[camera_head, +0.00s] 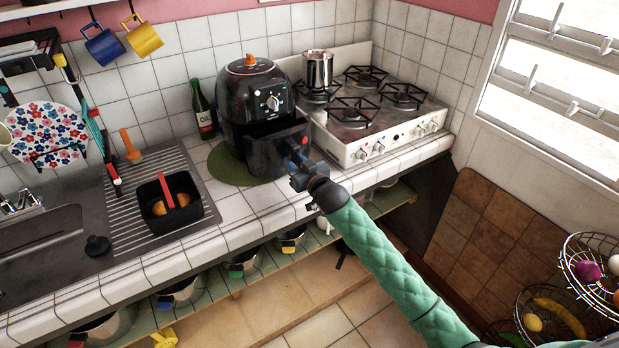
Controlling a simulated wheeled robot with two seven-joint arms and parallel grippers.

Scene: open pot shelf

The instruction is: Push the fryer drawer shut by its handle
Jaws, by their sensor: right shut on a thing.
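The black air fryer (240,95) stands on a green round mat (226,166) on the tiled counter. Its drawer (268,146) sticks out of the front, with a dark gap above it. My right gripper (296,168) is at the drawer's front and shut on the drawer handle (294,150), which is mostly hidden by the gripper. A small red spot shows at the handle. My left gripper is not in view.
A white gas stove (386,137) with a metal pot (318,70) stands right of the fryer. An oil bottle (203,112) stands behind left. A black bin (171,214) with orange food sits on the drainboard. The counter front is clear.

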